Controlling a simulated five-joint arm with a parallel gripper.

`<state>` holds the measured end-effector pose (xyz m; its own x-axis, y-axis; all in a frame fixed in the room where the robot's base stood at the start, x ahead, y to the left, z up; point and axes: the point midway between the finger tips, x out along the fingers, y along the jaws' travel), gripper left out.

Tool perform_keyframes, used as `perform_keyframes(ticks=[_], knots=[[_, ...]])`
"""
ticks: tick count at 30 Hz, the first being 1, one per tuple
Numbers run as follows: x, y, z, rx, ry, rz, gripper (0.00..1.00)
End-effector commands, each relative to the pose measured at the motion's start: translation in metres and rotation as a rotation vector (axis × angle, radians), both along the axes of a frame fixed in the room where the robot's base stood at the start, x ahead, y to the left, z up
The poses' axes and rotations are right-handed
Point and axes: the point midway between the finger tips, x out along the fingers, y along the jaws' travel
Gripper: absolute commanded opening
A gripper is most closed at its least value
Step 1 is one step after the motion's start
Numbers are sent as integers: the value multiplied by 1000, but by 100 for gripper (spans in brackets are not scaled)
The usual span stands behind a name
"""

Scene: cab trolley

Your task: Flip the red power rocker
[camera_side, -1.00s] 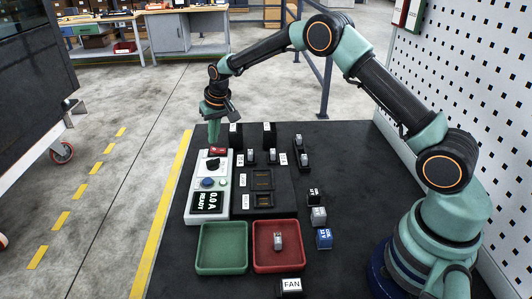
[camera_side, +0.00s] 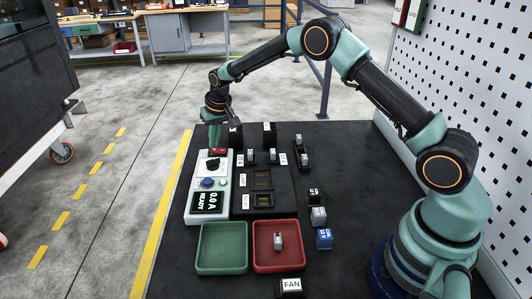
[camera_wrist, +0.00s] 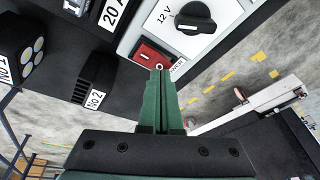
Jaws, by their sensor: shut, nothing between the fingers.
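The red power rocker (camera_side: 218,150) sits at the far end of the white control panel (camera_side: 196,208). In the wrist view the red rocker (camera_wrist: 150,55) shows a white circle mark, and a POWER label is partly visible beside it. My gripper (camera_side: 216,146) is shut and empty, pointing down at the rocker. In the wrist view its green fingertips (camera_wrist: 160,72) are together at the rocker's near edge; I cannot tell whether they touch it. Part of the rocker is hidden behind the fingers.
A black dial (camera_wrist: 196,17) marked 12 V is beside the rocker. The panel display (camera_side: 208,202) reads READY 0.0 A. A green tray (camera_side: 222,268) and a red tray (camera_side: 278,268) lie in front. A dark block labelled NO 2 (camera_wrist: 95,78) stands near the fingers.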

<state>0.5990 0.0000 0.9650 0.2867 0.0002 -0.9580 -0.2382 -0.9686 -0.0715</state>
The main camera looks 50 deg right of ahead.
Motion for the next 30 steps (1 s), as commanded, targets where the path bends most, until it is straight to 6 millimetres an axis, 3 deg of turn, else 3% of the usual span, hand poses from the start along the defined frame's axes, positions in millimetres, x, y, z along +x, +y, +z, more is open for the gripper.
perform_keyframes(ticks=[17,30], knots=[[-1,0,-10,0,2,0,0],[0,0,15,0,-1,0,0]])
